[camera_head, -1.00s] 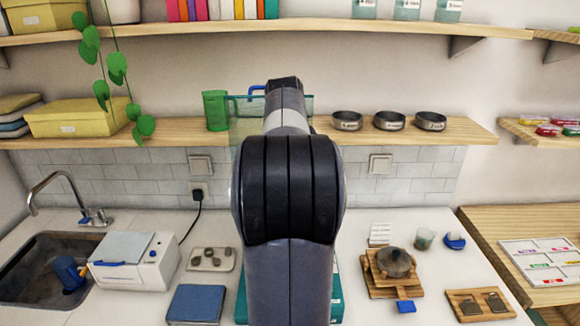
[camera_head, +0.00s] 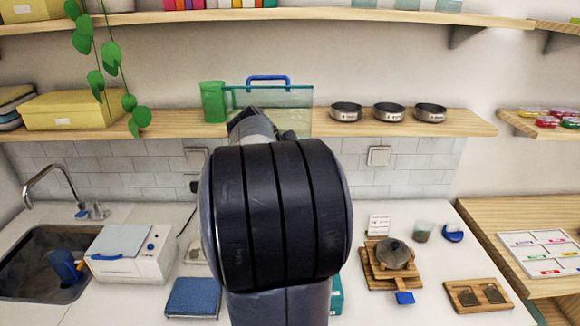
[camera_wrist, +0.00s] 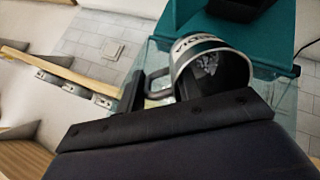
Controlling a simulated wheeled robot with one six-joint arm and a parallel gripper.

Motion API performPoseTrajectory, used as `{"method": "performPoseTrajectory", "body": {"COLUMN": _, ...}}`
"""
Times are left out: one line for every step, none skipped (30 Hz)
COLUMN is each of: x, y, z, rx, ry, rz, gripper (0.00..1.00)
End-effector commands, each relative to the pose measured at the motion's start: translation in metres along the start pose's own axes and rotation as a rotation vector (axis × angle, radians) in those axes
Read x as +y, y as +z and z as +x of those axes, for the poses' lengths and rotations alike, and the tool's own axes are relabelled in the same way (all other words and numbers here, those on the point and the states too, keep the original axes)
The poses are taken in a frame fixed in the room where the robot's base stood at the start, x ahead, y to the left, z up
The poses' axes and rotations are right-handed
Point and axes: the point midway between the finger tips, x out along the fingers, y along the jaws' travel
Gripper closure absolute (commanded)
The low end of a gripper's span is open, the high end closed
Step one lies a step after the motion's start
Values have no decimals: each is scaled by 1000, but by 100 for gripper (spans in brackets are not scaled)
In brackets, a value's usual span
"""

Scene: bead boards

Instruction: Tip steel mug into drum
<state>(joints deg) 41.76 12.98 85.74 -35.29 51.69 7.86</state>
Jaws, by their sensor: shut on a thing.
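The steel mug (camera_wrist: 215,62) shows in the wrist view, with a dark inside, something pale grey in it and a lettered band. My gripper (camera_wrist: 158,96) is shut on the mug, close to its handle. The mug looks tilted in this view, which is itself turned. Behind it are a teal block (camera_wrist: 184,14) with a dark part on top and clear panels; I cannot tell whether these belong to the drum.

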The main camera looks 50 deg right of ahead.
Motion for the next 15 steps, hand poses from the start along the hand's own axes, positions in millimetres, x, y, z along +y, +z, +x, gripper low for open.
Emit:
{"method": "performPoseTrajectory", "body": {"x": -2, "y": 1, "z": 2, "rx": 6, "ry": 7, "rz": 0, "gripper": 98}}
{"method": "performPoseTrajectory", "body": {"x": -2, "y": 2, "z": 2, "rx": 9, "ry": 11, "rz": -1, "gripper": 98}}
{"method": "performPoseTrajectory", "body": {"x": -2, "y": 2, "z": 2, "rx": 13, "ry": 16, "rz": -1, "gripper": 98}}
{"method": "performPoseTrajectory", "body": {"x": -2, "y": 2, "z": 2, "rx": 16, "ry": 20, "rz": -1, "gripper": 98}}
{"method": "performPoseTrajectory", "body": {"x": -2, "y": 2, "z": 2, "rx": 19, "ry": 23, "rz": 0, "gripper": 98}}
{"method": "performPoseTrajectory", "body": {"x": -2, "y": 2, "z": 1, "rx": 24, "ry": 29, "rz": 0, "gripper": 98}}
{"method": "performPoseTrajectory", "body": {"x": -2, "y": 2, "z": 1, "rx": 27, "ry": 33, "rz": 0, "gripper": 98}}
{"method": "performPoseTrajectory", "body": {"x": -2, "y": 2, "z": 1, "rx": 31, "ry": 37, "rz": -1, "gripper": 98}}
{"method": "performPoseTrajectory", "body": {"x": -2, "y": 2, "z": 0, "rx": 35, "ry": 42, "rz": -1, "gripper": 98}}
{"method": "performPoseTrajectory", "body": {"x": -2, "y": 2, "z": 0, "rx": 38, "ry": 46, "rz": -1, "gripper": 98}}
{"method": "performPoseTrajectory", "body": {"x": -2, "y": 2, "z": 0, "rx": 41, "ry": 50, "rz": -1, "gripper": 98}}
{"method": "performPoseTrajectory", "body": {"x": -2, "y": 2, "z": 0, "rx": 46, "ry": 55, "rz": -1, "gripper": 98}}
{"method": "performPoseTrajectory", "body": {"x": -2, "y": 2, "z": 0, "rx": 49, "ry": 59, "rz": -1, "gripper": 98}}
{"method": "performPoseTrajectory", "body": {"x": -2, "y": 2, "z": 0, "rx": 51, "ry": 62, "rz": -1, "gripper": 98}}
{"method": "performPoseTrajectory", "body": {"x": -3, "y": 3, "z": 0, "rx": 54, "ry": 66, "rz": -1, "gripper": 98}}
